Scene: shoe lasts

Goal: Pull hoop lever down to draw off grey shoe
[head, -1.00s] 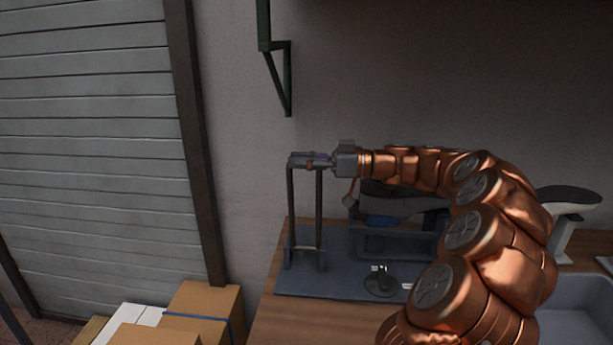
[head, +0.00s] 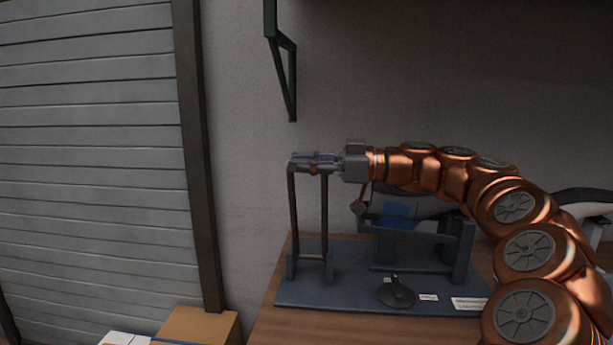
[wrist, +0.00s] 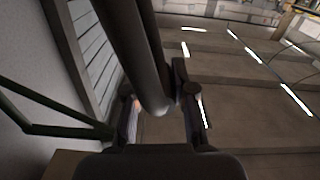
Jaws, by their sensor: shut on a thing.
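The hoop lever (head: 294,215) stands nearly upright at the left of a dark blue-grey stand, two thin dark uprights rising to a top bar. My gripper (head: 316,162) is shut on that top bar, reaching in from the right. In the wrist view the dark round bar (wrist: 140,50) runs between the fingers of my gripper (wrist: 162,100). The grey shoe (head: 432,206) lies level on the stand, right of the hoop and below my arm. My arm hides part of its top. A blue patch (head: 400,212) shows at its side.
The stand's base plate (head: 340,292) rests on a wooden bench (head: 262,325). A black disc with a knob (head: 397,293) and small white labels (head: 468,303) are at its front. A green wall bracket (head: 291,80) is above. Cardboard boxes (head: 200,326) stand lower left.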

